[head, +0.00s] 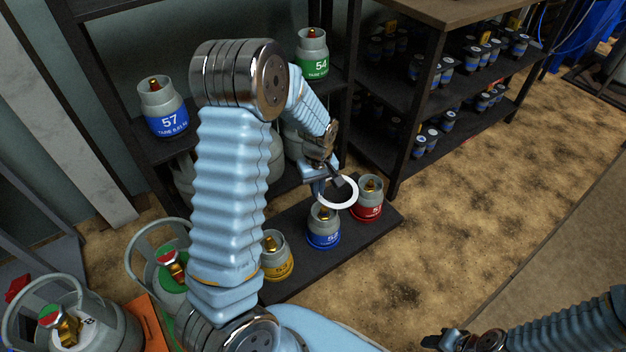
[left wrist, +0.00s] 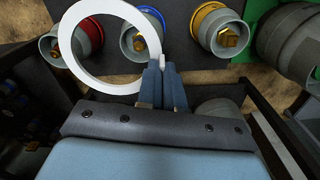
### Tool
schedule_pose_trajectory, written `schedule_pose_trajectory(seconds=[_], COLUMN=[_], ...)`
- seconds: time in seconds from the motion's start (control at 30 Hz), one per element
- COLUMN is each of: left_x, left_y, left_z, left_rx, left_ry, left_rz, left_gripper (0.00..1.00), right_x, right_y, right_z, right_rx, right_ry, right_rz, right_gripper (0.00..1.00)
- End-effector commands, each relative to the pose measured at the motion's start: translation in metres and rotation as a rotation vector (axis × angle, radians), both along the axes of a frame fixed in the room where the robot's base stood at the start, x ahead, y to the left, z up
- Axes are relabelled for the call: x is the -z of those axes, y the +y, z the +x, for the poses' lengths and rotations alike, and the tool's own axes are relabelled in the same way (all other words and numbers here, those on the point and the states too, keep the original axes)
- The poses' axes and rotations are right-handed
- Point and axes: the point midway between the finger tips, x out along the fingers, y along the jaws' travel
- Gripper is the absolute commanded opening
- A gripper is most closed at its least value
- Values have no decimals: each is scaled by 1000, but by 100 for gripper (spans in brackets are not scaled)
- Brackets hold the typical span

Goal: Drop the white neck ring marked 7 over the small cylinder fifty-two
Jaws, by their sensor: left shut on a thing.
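My left gripper (head: 336,181) is shut on the white neck ring (head: 354,192) by its edge. No mark is readable on the ring. It hangs above small cylinder fifty-two (head: 323,235), blue-banded with a brass valve, standing upright on the low dark shelf. In the left wrist view the ring (left wrist: 110,87) extends left from the fingers (left wrist: 160,82). Through its opening I see parts of the red-banded cylinder (left wrist: 68,48) and the blue-banded one (left wrist: 140,42), so it is off centre from fifty-two. My right gripper (head: 434,341) is at the bottom edge; its jaws are unclear.
The red-banded cylinder (head: 369,205) and yellow-banded cylinder 53 (head: 275,262) flank fifty-two. Cylinders 57 (head: 163,112) and 54 (head: 313,58) stand on the shelf above. Large cylinders (head: 110,325) stand at lower left. The sandy floor (head: 440,230) at right is clear.

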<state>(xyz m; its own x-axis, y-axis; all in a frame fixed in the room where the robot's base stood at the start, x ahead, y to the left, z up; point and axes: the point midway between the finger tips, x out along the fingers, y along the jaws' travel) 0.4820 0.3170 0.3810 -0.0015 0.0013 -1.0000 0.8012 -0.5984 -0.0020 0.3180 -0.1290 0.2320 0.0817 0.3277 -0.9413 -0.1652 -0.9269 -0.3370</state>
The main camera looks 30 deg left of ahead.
Motion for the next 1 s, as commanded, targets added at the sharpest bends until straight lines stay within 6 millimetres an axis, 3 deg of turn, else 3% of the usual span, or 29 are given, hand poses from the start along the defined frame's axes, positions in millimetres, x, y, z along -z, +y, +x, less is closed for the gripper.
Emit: schedule_pose_trajectory(seconds=[0.1,0.2,0.57,1.0], left_x=[14,20,20,55], left_y=[24,30,29,29], left_z=[-6,-7,-8,-8], left_rx=[-187,-248,-250,-250], left_ry=[3,-1,-1,-1], left_rz=[-1,-2,-1,-1], left_gripper=[0,0,0,0], right_x=[-8,-8,-7,19], right_y=[-1,-1,-1,1], right_z=[0,0,0,0], right_rx=[0,1,2,-1], right_ry=[-1,0,-1,2], right_rz=[-2,-2,-2,3], right_gripper=[43,43,43,43])
